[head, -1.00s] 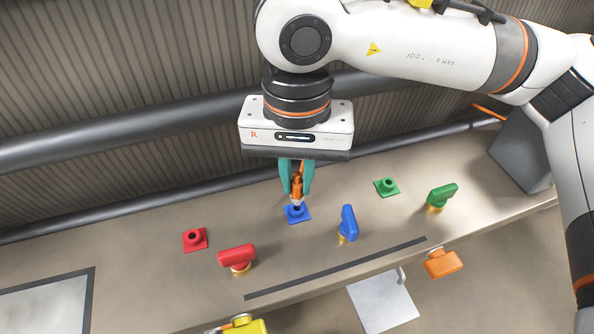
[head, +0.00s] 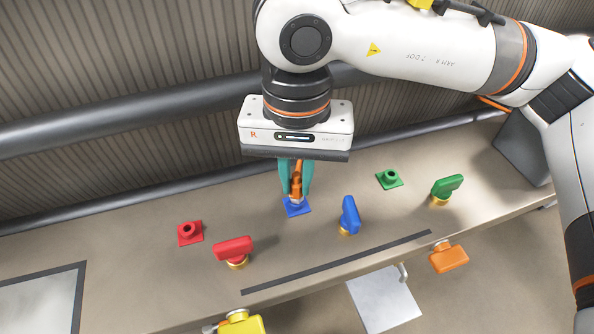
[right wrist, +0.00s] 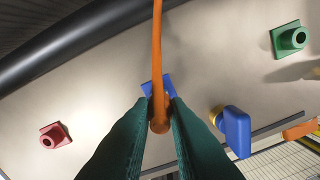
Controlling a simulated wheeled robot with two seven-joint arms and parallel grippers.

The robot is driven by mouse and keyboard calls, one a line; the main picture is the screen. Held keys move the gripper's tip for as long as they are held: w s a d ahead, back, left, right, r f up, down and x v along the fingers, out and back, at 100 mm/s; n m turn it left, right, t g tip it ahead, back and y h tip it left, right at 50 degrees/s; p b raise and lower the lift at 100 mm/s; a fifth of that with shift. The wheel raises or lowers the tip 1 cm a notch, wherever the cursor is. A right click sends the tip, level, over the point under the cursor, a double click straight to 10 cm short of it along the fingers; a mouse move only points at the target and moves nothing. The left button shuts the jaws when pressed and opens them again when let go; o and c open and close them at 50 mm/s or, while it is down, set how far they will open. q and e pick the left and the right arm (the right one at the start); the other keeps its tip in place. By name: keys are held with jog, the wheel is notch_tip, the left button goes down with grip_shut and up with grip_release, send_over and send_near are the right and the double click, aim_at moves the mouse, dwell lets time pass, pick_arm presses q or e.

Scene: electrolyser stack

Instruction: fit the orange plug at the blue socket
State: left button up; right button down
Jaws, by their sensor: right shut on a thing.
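My right gripper (head: 295,192) points down with its teal fingers shut on the orange plug (head: 296,185). The plug is upright, directly over the blue socket (head: 298,209), and its lower end meets the socket in the head view. The socket's square blue plate shows, but its raised ring is hidden, so I cannot tell how deep the plug sits. In the right wrist view an orange cable (right wrist: 157,50) runs to the plug (right wrist: 159,122) between the fingers, with the blue socket (right wrist: 147,88) partly behind. My left gripper is not in view.
A red socket (head: 190,233) is to the left and a green socket (head: 389,179) to the right. Red (head: 233,249), blue (head: 349,215) and green (head: 447,189) handles stand nearer the bench front. Orange (head: 449,258) and yellow (head: 241,323) handles show at the front.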

jog(key=shift+f, duration=0.15)
jog(key=c, duration=1.3)
grip_release()
jog(key=shift+d, duration=0.15)
